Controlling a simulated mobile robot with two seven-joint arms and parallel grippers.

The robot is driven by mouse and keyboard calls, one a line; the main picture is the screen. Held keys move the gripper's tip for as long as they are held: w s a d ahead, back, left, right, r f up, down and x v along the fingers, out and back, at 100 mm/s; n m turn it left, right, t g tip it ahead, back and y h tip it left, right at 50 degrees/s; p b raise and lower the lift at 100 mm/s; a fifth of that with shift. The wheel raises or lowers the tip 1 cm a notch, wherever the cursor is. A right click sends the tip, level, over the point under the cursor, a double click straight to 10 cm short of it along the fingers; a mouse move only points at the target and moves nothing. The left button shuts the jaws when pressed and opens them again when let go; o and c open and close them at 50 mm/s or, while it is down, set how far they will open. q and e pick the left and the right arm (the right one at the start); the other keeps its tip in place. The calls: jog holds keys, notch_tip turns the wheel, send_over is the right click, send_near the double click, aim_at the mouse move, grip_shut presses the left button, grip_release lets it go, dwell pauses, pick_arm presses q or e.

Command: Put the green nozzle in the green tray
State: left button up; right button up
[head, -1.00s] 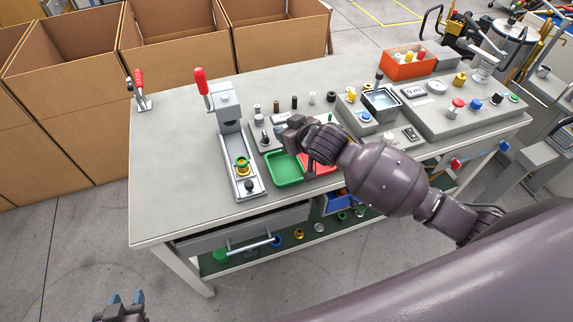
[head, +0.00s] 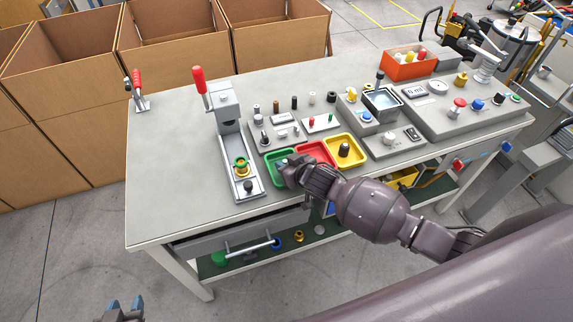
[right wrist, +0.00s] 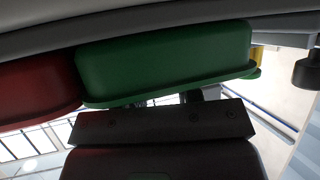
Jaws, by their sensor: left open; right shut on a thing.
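The green tray (head: 270,166) lies on the workbench, left of the red tray. My right gripper (head: 283,171) is at the green tray and covers much of it in the head view. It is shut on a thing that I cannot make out. In the right wrist view the green tray's outer wall (right wrist: 170,62) fills the middle, just beyond the dark gripper body, and the fingertips are hidden. A green and yellow part (head: 242,167) sits in the press fixture; I cannot tell whether it is the green nozzle. My left gripper (head: 125,303) is open and empty, off the bench's front.
The red tray (head: 313,152) and yellow tray (head: 344,150) stand to the right. The press fixture with its red handle (head: 201,80) is close on the left. A parts plate (head: 290,134) is behind the trays.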

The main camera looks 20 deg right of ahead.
jog(key=shift+f, duration=0.1)
jog(key=o, duration=0.6)
jog(key=shift+o, duration=0.2)
jog(key=shift+s+d+r, duration=0.15)
jog(key=shift+s+r, duration=0.2)
jog(key=shift+s, duration=0.15)
jog(key=p+v, duration=0.1)
jog(key=v, duration=1)
jog(key=s+d+f+m+h, duration=0.1)
jog(key=s+d+f+h, duration=0.1)
jog(key=s, duration=0.6)
jog(key=s+d+f+m+h, duration=0.1)
jog(key=s+d+f+h, duration=0.1)
jog(key=s+d, duration=0.3)
jog(key=s+f, duration=0.1)
jog(key=s, duration=0.2)
jog(key=shift+m, duration=0.4)
